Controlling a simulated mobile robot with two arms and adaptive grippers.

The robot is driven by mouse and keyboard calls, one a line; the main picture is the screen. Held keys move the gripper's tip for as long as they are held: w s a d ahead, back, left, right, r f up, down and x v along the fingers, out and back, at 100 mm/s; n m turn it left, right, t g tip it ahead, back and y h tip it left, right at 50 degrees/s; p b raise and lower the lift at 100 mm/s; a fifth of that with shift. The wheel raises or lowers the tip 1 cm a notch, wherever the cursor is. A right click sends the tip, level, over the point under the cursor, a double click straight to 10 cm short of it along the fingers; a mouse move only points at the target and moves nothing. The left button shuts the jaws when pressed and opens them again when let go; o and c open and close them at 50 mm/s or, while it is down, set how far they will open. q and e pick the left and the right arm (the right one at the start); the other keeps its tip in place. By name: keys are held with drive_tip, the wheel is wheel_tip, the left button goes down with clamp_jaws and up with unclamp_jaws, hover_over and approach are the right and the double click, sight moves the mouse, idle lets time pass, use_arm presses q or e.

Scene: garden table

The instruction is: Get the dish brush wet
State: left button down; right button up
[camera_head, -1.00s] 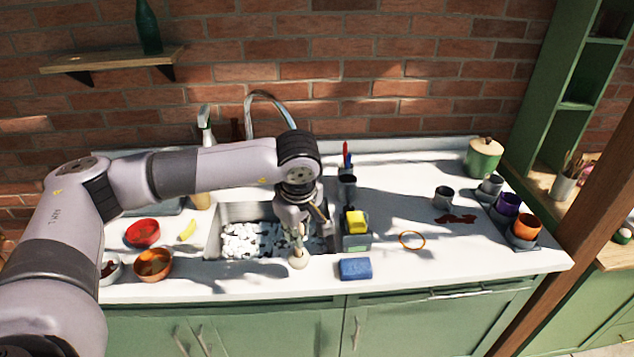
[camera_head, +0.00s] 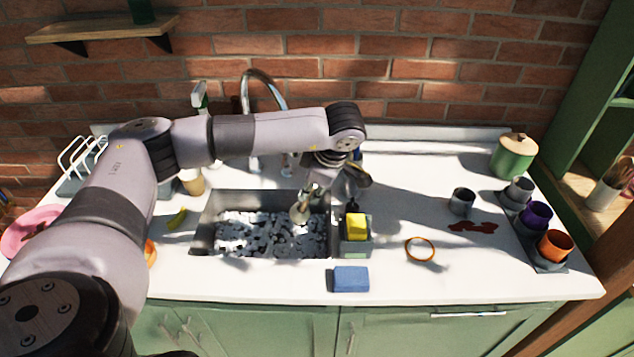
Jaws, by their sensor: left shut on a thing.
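My left gripper (camera_head: 317,187) is over the right part of the sink (camera_head: 203,232). It is shut on the dish brush (camera_head: 299,214), whose round pale head points down above the foam or bubbles (camera_head: 262,240) in the basin. I cannot tell whether the brush head touches them. The curved metal faucet (camera_head: 262,84) stands behind the sink, partly hidden by my left arm. My right gripper is not in view.
A caddy (camera_head: 356,247) with a yellow sponge (camera_head: 356,226) stands just right of the sink. A blue sponge (camera_head: 351,279) lies in front. The front counter is mostly clear.

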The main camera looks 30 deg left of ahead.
use_arm(q)
wheel_tip(320, 180, down, 3)
drive_tip(key=shift+s+f+b, duration=0.1)
drive_tip(key=shift+b, duration=0.55)
wheel_tip(320, 180, down, 11)
drive_tip(key=b, duration=0.7)
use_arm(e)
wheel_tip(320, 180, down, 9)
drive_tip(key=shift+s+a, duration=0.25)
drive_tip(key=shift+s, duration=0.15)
use_arm(q)
drive_tip(key=shift+r, duration=0.2)
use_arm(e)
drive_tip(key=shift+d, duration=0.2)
use_arm(q)
drive_tip(key=shift+r, duration=0.1)
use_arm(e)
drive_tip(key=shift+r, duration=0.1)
